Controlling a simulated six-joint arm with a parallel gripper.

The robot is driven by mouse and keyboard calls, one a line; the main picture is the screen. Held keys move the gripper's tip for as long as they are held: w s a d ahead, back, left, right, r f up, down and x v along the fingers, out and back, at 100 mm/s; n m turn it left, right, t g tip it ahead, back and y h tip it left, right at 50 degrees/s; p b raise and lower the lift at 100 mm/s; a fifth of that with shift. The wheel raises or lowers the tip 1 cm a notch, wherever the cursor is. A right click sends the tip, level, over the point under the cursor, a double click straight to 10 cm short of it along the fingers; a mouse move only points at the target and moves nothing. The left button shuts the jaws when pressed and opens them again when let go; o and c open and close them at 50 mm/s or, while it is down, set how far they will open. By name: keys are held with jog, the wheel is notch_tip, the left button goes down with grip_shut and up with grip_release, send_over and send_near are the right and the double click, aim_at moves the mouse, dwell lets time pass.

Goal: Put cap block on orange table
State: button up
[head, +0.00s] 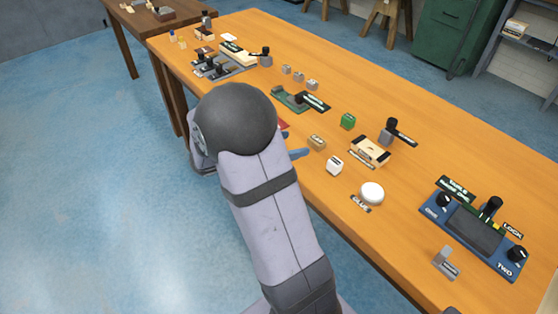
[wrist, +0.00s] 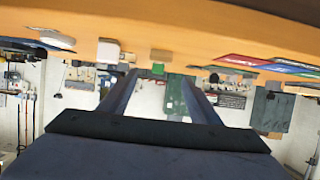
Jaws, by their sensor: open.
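The orange table (head: 285,45) runs diagonally through the head view; its top also fills the upper edge of the upside-down wrist view (wrist: 180,25). I cannot tell for sure which block is the cap block, as the labels are too small to read. A white block (head: 334,166), a tan block (head: 317,143) and a green block (head: 347,121) stand on the table. In the wrist view my gripper (wrist: 160,77) is open and empty, with the tan block (wrist: 160,55) ahead.
A white round piece (head: 372,192) lies right of the white block. Small grey blocks (head: 299,76) and fixtures occupy the far left. Coloured cards (wrist: 243,61) lie beside my gripper.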

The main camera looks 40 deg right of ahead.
jog(key=shift+w+a+t, duration=0.1)
jog(key=shift+w+t, duration=0.3)
jog(key=w+a+f+n+t+y, duration=0.1)
jog(key=w+a+n+t+y, duration=0.4)
jog(key=a, duration=0.4)
jog(key=w+a+f+n+t+y, duration=0.1)
jog(key=w+a+n+t+y, duration=0.3)
jog(key=w+a, duration=0.3)
jog(key=s+a+f+n+g+y, duration=0.2)
jog(key=s+a+n+g+y, duration=0.1)
jog(key=s+a, duration=0.4)
jog(key=s+a+f+n+g+y, duration=0.35)
jog(key=s+a, duration=0.25)
jog(key=s, duration=0.2)
jog(key=s+d+n+g+h, duration=0.2)
jog(key=s+g, duration=0.1)
jog(key=s, duration=0.8)
jog(key=shift+s+d+f, duration=0.2)
